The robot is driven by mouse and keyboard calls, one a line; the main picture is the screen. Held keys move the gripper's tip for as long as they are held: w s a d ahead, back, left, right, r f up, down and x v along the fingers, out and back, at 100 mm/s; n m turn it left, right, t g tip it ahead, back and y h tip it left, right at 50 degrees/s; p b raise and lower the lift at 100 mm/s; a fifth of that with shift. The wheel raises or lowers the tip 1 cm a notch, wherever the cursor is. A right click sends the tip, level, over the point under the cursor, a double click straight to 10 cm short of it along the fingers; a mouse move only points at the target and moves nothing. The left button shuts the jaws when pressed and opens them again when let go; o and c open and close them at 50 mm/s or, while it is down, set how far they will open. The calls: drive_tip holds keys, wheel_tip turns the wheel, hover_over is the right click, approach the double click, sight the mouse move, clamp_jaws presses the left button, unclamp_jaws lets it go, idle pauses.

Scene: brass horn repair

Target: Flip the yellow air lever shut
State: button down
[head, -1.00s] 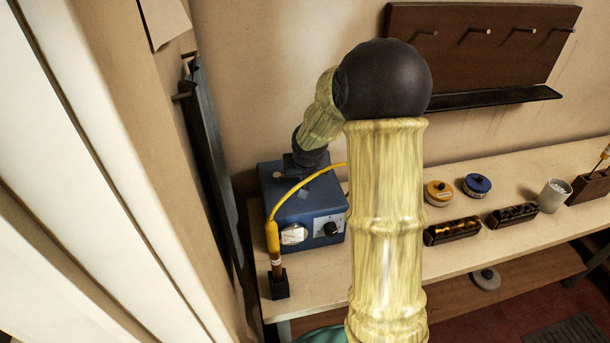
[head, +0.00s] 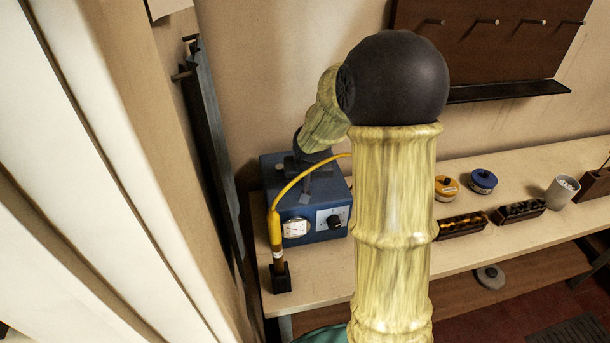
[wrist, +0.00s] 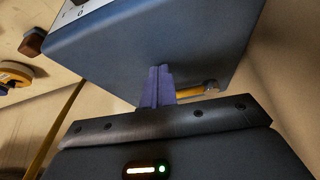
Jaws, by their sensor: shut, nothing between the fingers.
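The blue box (head: 326,212) with a gauge and a black knob stands at the left end of the bench; it also fills the top of the wrist view (wrist: 130,45). A short yellow piece with a round metal end (wrist: 192,92), which looks like the air lever, shows at the box's lower edge in the wrist view. My gripper (wrist: 158,70) is shut and empty, its purple fingers over the box just left of that piece. I cannot tell whether they touch. In the head view my gripper (head: 306,180) is at the box's top, partly hidden, and the lever is not clear.
A yellow hose (head: 295,180) arches from behind my arm to a handle in a small dark stand (head: 281,279). Tins (head: 483,181), parts trays (head: 461,226) and a cup (head: 562,190) stand to the right. A wall is close on the left.

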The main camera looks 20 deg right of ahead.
drive_tip(key=s+d+p+v, duration=0.1)
drive_tip(key=v, duration=0.9)
drive_tip(key=shift+s+a, duration=0.35)
drive_tip(key=shift+s, duration=0.15)
